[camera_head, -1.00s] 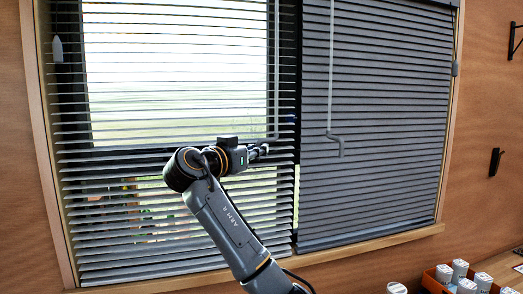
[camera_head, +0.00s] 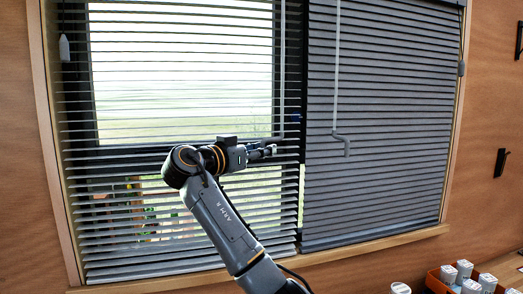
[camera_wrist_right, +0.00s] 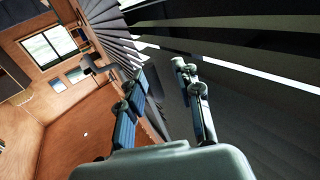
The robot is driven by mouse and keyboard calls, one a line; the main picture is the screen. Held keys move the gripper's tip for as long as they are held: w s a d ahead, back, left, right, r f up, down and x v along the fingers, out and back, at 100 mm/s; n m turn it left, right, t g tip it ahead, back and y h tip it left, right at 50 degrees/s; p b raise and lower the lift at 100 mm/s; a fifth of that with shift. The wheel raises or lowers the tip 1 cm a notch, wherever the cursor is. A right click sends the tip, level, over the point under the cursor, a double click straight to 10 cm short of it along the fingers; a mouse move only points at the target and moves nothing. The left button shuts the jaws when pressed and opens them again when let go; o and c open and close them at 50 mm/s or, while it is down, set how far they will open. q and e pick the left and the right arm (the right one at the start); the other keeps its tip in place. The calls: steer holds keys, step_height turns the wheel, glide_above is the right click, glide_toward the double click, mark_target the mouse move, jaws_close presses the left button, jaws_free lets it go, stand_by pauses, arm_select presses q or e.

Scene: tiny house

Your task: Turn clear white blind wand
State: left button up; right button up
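A pale blind wand (camera_head: 282,70) hangs in front of the left blind, near its right edge. Its lower end bends left, just above my right gripper. A second pale wand (camera_head: 337,70) hangs before the right blind and ends in a crank bend. My right gripper (camera_head: 270,152) is raised at the left blind, its fingers pointing right, close below the first wand's bend. I cannot tell if they touch. In the right wrist view its two fingers (camera_wrist_right: 160,75) are apart, with no wand clearly visible between them. My left gripper is out of view.
The left blind (camera_head: 180,215) has open slats; the right blind (camera_head: 385,120) looks closed. A wooden sill (camera_head: 370,244) runs below. An orange tray (camera_head: 435,284) with white containers stands at lower right. Black hooks (camera_head: 501,162) are on the right wall.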

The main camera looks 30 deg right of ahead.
steer(key=shift+s, duration=0.1)
steer(key=v, duration=1.2)
